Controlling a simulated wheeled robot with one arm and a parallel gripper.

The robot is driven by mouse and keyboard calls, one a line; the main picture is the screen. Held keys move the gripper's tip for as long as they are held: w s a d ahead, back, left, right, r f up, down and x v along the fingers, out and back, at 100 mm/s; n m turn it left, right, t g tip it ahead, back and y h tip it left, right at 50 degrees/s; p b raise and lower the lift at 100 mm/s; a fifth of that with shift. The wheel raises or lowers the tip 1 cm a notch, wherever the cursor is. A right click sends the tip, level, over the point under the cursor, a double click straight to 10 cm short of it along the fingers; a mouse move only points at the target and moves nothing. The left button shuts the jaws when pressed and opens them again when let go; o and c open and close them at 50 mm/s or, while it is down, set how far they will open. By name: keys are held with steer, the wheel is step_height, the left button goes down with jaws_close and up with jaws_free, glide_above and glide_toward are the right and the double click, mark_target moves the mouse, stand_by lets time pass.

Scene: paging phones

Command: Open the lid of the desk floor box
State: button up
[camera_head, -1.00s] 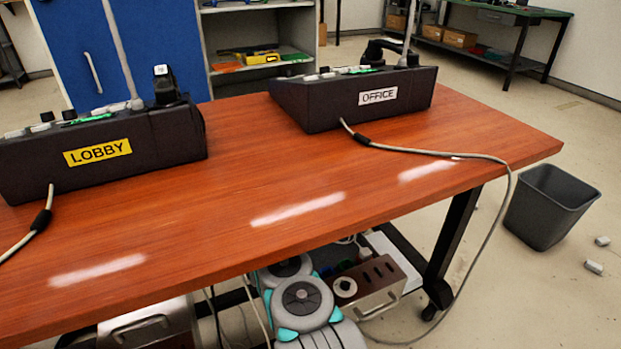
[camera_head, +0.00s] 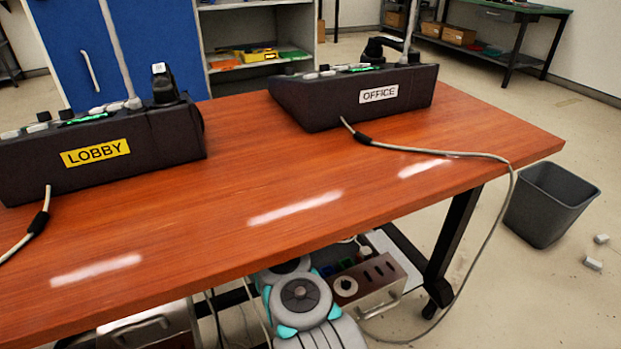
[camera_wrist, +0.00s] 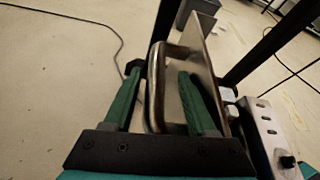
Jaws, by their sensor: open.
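A metal box with a pale knob and dark slots (camera_head: 370,283) stands under the desk in the head view; I take it as the floor box. In the wrist view, its slotted panel with a dark knob (camera_wrist: 268,135) is at the right. A bent metal handle (camera_wrist: 154,88) stands beside a flat metal plate (camera_wrist: 208,62), which appears to be the lid; how far the plate is open is unclear. My gripper (camera_wrist: 158,80) is open, with one green finger on each side of the handle. Whether either finger touches it is unclear. The head view hides my gripper.
The wooden desk (camera_head: 255,185) overhangs the box and carries the LOBBY phone (camera_head: 100,150) and OFFICE phone (camera_head: 355,95). A cable (camera_head: 497,225) hangs from its right edge. A dark desk leg (camera_head: 452,235) and a bin (camera_head: 550,205) stand at the right. Another metal box (camera_head: 150,328) is lower left.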

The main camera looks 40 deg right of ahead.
steer(key=v, duration=0.7)
steer(key=shift+a+r+b, duration=0.2)
steer(key=shift+a+b, duration=0.15)
steer(key=shift+b, duration=0.05)
steer(key=shift+w, duration=0.15)
